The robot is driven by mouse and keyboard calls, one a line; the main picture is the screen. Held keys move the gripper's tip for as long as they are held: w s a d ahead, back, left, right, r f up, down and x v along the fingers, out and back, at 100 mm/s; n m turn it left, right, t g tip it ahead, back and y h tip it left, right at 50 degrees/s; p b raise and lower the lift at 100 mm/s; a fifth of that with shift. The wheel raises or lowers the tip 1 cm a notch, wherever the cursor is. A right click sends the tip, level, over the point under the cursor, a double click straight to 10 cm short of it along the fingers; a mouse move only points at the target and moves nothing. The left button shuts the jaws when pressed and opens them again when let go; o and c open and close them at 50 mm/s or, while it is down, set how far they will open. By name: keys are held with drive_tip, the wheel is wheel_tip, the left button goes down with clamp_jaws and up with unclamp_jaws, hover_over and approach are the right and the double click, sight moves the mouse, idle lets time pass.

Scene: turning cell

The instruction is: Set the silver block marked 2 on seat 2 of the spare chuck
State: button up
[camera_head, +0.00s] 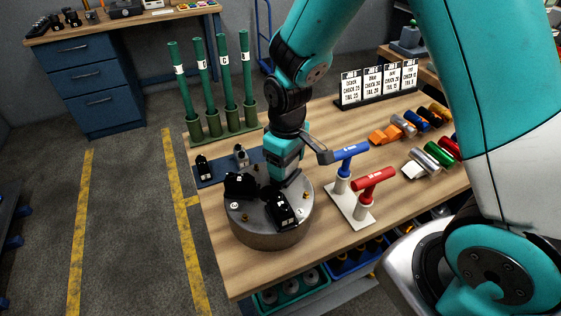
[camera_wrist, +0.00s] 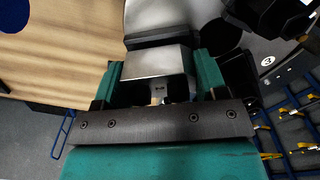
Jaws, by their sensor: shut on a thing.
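The spare chuck (camera_head: 262,236) is a round grey drum on the wooden table. It carries black blocks on its top, one by the 3 label (camera_head: 240,185) and one by the 1 label (camera_head: 281,211). My gripper (camera_head: 284,180) is low over the chuck's far right side, and hides that part in the head view. In the wrist view, my gripper (camera_wrist: 157,84) has its green fingers shut on a silver block (camera_wrist: 158,62). Its number cannot be read. I cannot tell whether the block touches the chuck. Seat 2 is hidden.
A blue mat (camera_head: 213,178) behind the chuck holds a black block (camera_head: 203,167) and a silver one (camera_head: 241,155). Green rods (camera_head: 200,85) stand behind. A stand with blue (camera_head: 350,152) and red (camera_head: 372,179) T-handles is close on the right. Coloured cylinders lie further right.

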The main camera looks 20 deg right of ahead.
drive_tip(key=shift+f+b, duration=0.45)
drive_tip(key=shift+f, duration=0.25)
idle(0.8)
drive_tip(key=o, duration=1.1)
drive_tip(key=shift+s+f, duration=0.1)
drive_tip(key=shift+s, duration=0.05)
drive_tip(key=shift+s, duration=0.1)
drive_tip(key=shift+c, duration=0.2)
drive_tip(key=shift+o, duration=0.2)
drive_tip(key=shift+a+r, duration=0.1)
drive_tip(key=shift+r, duration=0.35)
wheel_tip(320, 180, up, 17)
drive_tip(key=shift+w+d+b, duration=0.2)
drive_tip(key=shift+w+b, duration=0.05)
drive_tip(key=shift+b, duration=0.2)
drive_tip(key=s+a+y, duration=0.2)
drive_tip(key=s+a, duration=0.1)
drive_tip(key=s, duration=0.6)
drive_tip(key=s+a+r+n+y, duration=0.1)
drive_tip(key=s+a+y, duration=0.1)
drive_tip(key=s, duration=0.7)
drive_tip(key=shift+s+a+r, duration=0.3)
drive_tip(key=shift+a, duration=0.25)
